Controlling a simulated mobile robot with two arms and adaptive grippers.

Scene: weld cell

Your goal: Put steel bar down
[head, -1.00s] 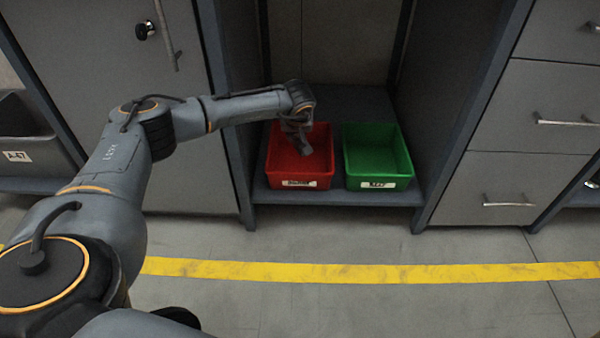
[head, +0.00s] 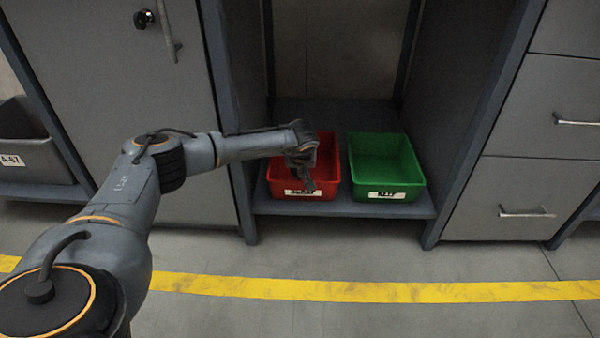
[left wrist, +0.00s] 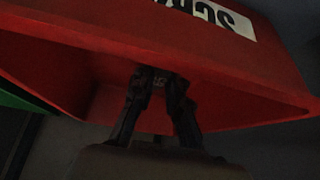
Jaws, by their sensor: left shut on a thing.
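My left gripper (head: 309,182) is over the front part of the red bin (head: 276,180), its fingertips overlapping the front rim and label in the head view. In the left wrist view its two dark fingers (left wrist: 160,82) come in from the bottom, close to the red wall of the bin (left wrist: 215,75). The fingers are shut on the steel bar, but it hardly shows; the fingers and the dim light hide it. I cannot tell whether the bar touches the bin. My right gripper is not in view.
A green bin (head: 383,165) stands right of the red bin on the same low shelf (head: 344,208). Upright posts and cabinet sides flank the shelf opening. A drawer cabinet (head: 510,190) is at right, a grey bin (head: 40,160) at far left. A yellow line (head: 350,291) crosses the floor.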

